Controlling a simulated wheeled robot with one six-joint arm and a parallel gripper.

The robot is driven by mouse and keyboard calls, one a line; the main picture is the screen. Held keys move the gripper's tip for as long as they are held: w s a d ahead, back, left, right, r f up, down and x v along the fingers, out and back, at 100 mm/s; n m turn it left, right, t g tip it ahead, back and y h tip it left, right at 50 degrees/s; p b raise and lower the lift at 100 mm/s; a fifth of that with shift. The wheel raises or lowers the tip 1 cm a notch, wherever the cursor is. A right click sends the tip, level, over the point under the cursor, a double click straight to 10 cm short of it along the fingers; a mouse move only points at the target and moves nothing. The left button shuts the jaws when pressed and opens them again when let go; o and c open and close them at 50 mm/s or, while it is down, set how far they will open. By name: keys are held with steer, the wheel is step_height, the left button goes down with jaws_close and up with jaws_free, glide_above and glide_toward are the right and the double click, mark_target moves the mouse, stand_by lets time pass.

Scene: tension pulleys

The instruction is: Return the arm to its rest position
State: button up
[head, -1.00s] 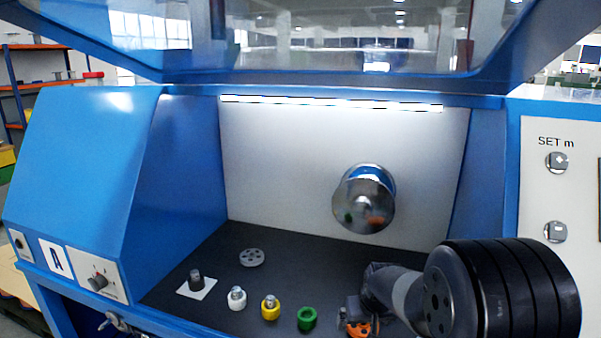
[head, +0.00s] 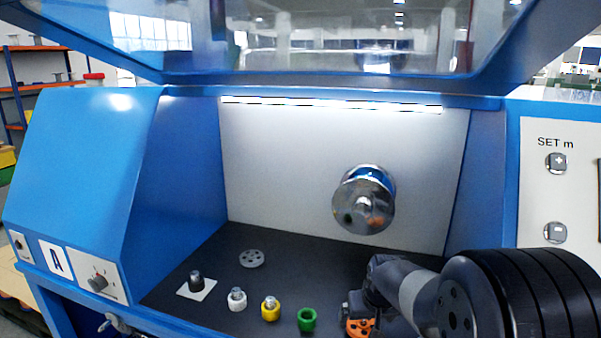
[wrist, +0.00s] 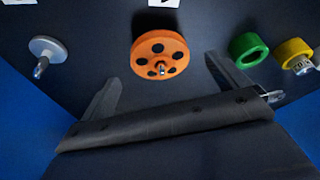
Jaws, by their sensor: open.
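My gripper (wrist: 163,69) is open in the wrist view, its two dark fingers spread apart. An orange pulley with holes (wrist: 160,46) shows beyond the fingertips on a metal pin, with nothing seen between the fingers holding it. In the head view the orange pulley (head: 359,328) shows at the bottom edge, partly hidden by my wrist. My arm reaches in from the lower right, over the dark bench; the fingers are hard to make out there.
A green ring (head: 307,320), a yellow pulley (head: 270,309), a white pulley (head: 236,300) and a black cylinder (head: 196,280) stand along the bench front. A grey holed disc (head: 251,258) lies behind. A chrome disc (head: 364,202) projects from the back wall. Blue side walls enclose the bench.

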mark_target(364, 321)
steer(key=x, duration=0.3)
steer(key=shift+f, duration=0.1)
steer(key=shift+w+p, duration=0.2)
steer(key=shift+p, duration=0.35)
step_height(364, 321, up, 5)
steer(key=p, duration=0.4)
steer(key=shift+f, duration=0.1)
